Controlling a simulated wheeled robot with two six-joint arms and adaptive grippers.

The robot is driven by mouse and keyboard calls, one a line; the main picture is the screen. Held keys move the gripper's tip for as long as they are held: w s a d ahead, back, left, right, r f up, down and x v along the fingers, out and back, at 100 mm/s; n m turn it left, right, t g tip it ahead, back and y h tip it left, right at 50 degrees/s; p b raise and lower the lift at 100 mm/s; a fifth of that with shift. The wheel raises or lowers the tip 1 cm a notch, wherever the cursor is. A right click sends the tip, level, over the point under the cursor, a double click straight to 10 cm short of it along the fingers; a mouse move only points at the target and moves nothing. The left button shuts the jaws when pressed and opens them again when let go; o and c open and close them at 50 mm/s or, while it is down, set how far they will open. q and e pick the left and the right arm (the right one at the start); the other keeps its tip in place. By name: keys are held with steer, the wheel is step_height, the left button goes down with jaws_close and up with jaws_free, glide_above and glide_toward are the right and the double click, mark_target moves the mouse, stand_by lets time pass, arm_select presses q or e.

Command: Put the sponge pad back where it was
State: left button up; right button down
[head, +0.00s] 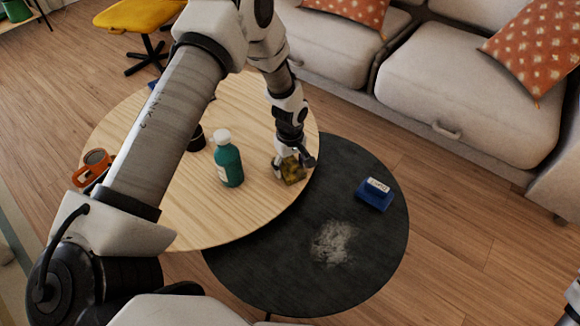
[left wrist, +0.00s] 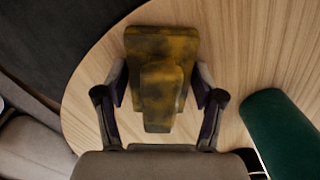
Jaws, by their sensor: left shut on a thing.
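The sponge pad (head: 293,172) is a yellow, dark-stained block with a raised grip on top. My left gripper (head: 292,158) is shut on it near the right edge of the round wooden table top (head: 240,218). I cannot tell whether the pad touches the wood.
A green bottle with a white cap (head: 228,164) stands left of the pad, with a dark cup (head: 196,138) behind it. An orange object (head: 92,167) is at the table's left. The lower black table (head: 250,272) holds a blue box (head: 375,194) and a pale powdery patch (head: 334,243).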

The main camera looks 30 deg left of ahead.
mark_target(290, 159)
arm_select(q)
steer(key=o, duration=1.2)
steer(key=shift+f, duration=0.1)
step_height(290, 159, up, 12)
steer(key=p, duration=0.3)
steer(key=shift+r+p, duration=0.2)
steer(key=shift+p, duration=0.1)
